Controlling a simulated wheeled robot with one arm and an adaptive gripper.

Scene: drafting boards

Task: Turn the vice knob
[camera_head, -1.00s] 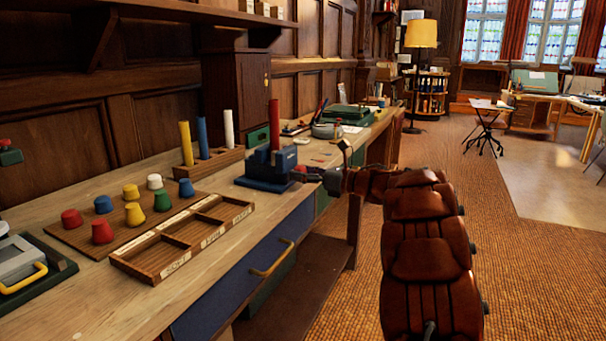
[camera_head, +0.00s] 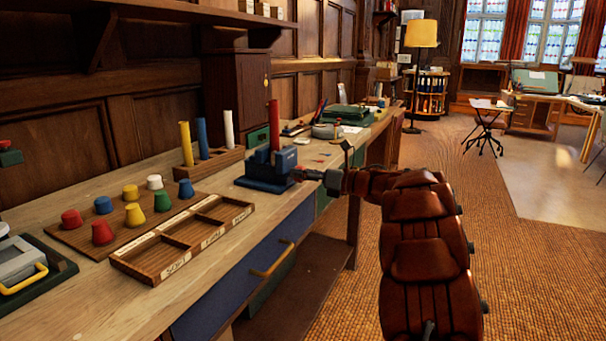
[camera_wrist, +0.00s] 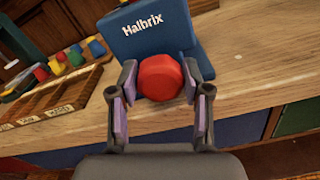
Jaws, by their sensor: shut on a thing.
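The blue vice (camera_head: 265,184) stands at the front edge of the workbench, with a red rod (camera_head: 273,125) upright at its jaws. In the wrist view its blue body (camera_wrist: 155,35) reads "Halbrix" and its red faceted knob (camera_wrist: 160,77) faces me. My gripper (camera_head: 306,174) reaches the vice's front from the right in the head view. In the wrist view my gripper (camera_wrist: 160,95) has its two fingers on either side of the knob, shut on it. In the head view the knob is hidden by my gripper.
A compartmented wooden tray (camera_head: 152,272), a board of coloured pegs (camera_head: 75,232) and a rack with yellow, blue and white rods (camera_head: 208,164) share the workbench (camera_head: 240,220). A yellow drawer handle (camera_head: 272,262) sticks out below. Open floor lies to the right.

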